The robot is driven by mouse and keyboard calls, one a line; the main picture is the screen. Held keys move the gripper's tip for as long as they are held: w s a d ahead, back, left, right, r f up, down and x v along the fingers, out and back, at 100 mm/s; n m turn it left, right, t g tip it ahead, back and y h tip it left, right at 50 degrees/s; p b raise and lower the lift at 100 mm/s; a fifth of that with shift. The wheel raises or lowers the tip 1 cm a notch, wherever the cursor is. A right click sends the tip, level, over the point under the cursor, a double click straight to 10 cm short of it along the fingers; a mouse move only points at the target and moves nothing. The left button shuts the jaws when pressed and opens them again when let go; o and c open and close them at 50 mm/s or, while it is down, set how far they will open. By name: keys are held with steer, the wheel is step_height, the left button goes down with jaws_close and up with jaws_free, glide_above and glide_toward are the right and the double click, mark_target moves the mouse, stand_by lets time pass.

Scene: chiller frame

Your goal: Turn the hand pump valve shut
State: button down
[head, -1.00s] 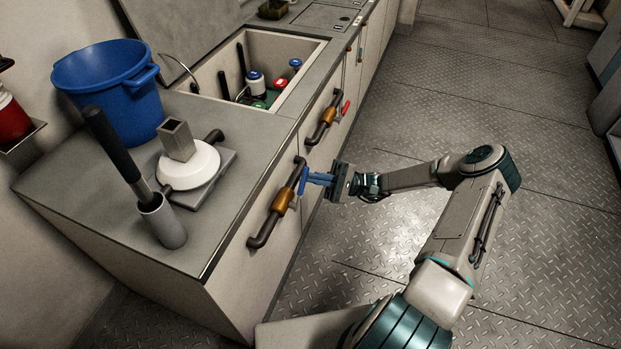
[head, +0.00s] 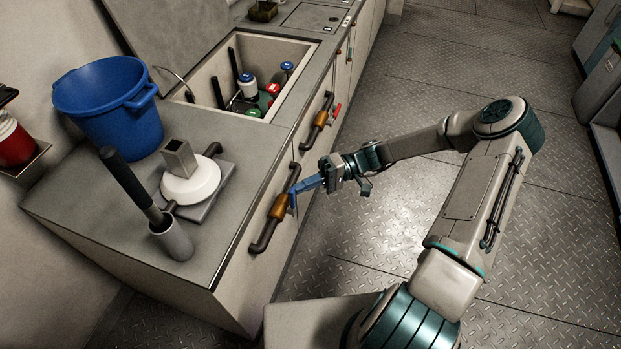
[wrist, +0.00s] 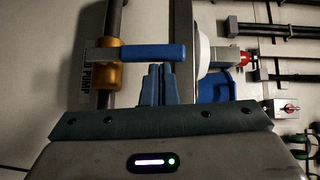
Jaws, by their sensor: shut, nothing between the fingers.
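The hand pump valve has a brass body (head: 278,206) on a dark bent pipe on the front of the counter. It fills the upper left of the wrist view (wrist: 110,68), beside a partly hidden label ending in "PUMP". Its blue lever (wrist: 152,53) points right, across the pipe. My gripper (wrist: 158,68) is shut, with its blue fingertips just under the lever's middle. Whether they touch it I cannot tell. In the head view my gripper (head: 297,188) reaches the valve from the right, and its blue fingers are hard to separate from the lever.
A second brass valve (head: 320,118) with a red handle (head: 337,110) is further along the counter front. A blue bucket (head: 112,100), a grey tube (head: 172,240) and a sink (head: 205,82) are on the counter. The metal floor (head: 400,230) to the right is clear.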

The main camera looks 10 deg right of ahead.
steer(key=shift+s+a+r+n+h, duration=0.1)
steer(key=shift+s+a+n+h, duration=0.1)
steer(key=shift+s+n+h, duration=0.3)
steer(key=shift+s, duration=0.1)
steer(key=w+d, duration=0.8)
steer(key=d, duration=0.3)
steer(key=shift+d+r+t+p, duration=0.15)
steer(key=shift+d+t+p, duration=0.1)
steer(key=shift+t+p, duration=0.05)
